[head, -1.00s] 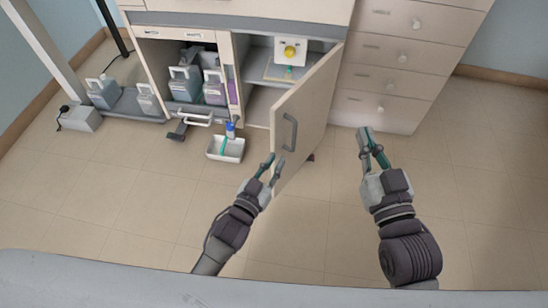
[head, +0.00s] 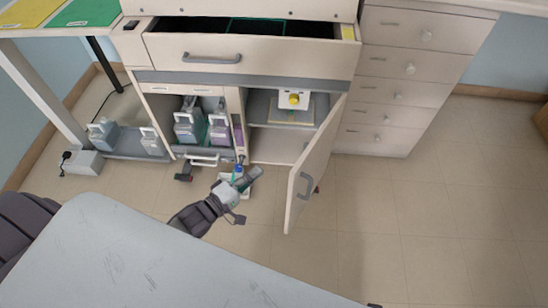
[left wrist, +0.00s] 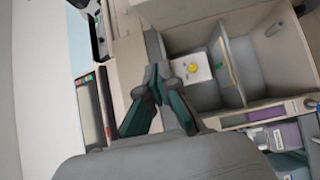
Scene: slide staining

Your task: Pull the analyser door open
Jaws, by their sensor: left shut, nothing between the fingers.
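The analyser door (head: 322,160) stands ajar, swung out from its hinge on the right side of the lower cabinet. Its grey bar handle (head: 302,186) is on the outer face near the free edge. My left gripper (head: 256,175) is to the left of the door, apart from it, in front of the cabinet. In the left wrist view its two fingers (left wrist: 157,75) are together with nothing between them. Behind the door the open compartment shows a white unit with a yellow knob (head: 294,98), also seen in the left wrist view (left wrist: 193,68). My right gripper is out of view.
A drawer (head: 240,57) above sticks out open. Several grey-handled bottles (head: 188,125) stand in the left bay. The floor right of the door is clear.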

